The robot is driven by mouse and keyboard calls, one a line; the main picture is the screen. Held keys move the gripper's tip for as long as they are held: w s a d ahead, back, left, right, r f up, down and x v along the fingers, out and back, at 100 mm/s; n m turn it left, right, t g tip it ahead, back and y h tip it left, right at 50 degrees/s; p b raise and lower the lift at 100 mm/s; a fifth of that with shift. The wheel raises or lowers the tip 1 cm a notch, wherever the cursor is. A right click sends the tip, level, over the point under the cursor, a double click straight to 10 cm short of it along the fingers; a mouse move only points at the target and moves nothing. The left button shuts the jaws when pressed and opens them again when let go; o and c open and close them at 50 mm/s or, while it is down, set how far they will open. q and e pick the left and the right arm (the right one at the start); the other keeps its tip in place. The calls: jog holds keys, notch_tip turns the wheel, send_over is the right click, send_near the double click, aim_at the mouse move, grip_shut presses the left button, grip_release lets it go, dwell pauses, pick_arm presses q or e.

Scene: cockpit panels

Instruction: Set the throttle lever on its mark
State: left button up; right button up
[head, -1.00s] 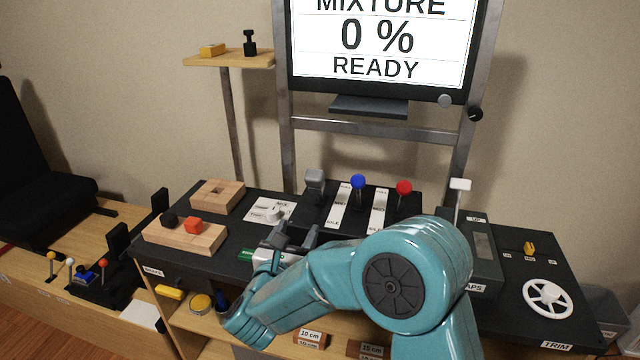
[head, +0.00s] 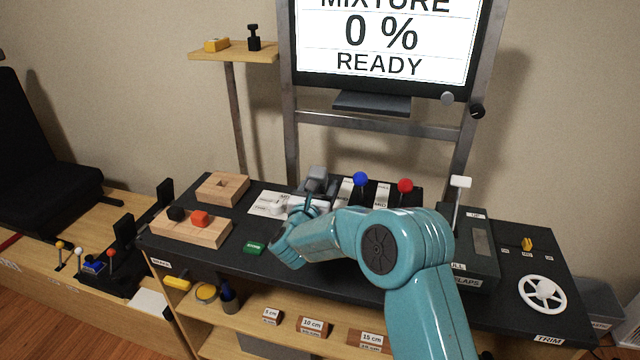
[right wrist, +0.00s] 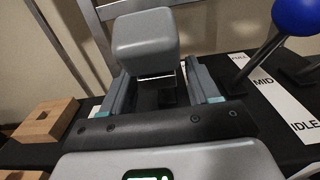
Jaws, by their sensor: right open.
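The throttle lever has a grey block-shaped knob (head: 319,172) and stands at the left of the black lever quadrant. In the right wrist view the knob (right wrist: 146,45) fills the upper middle. My right gripper (head: 314,193) is open just in front of the knob. In the right wrist view its two fingers (right wrist: 166,90) reach out below the knob, one to each side of a dark piece under it. I cannot tell whether they touch the lever. The mark for this lever is hidden behind the gripper. My left gripper is not in view.
A blue-knobbed lever (head: 360,179) and a red-knobbed lever (head: 405,186) stand right of the throttle, beside white strips marked FULL, MID and IDLE. The white flaps lever (head: 460,183) stands right. The screen (head: 382,40) reads MIXTURE 0 %, READY.

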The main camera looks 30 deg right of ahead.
jog(key=shift+w+d, duration=0.15)
jog(key=shift+d, duration=0.05)
grip_shut()
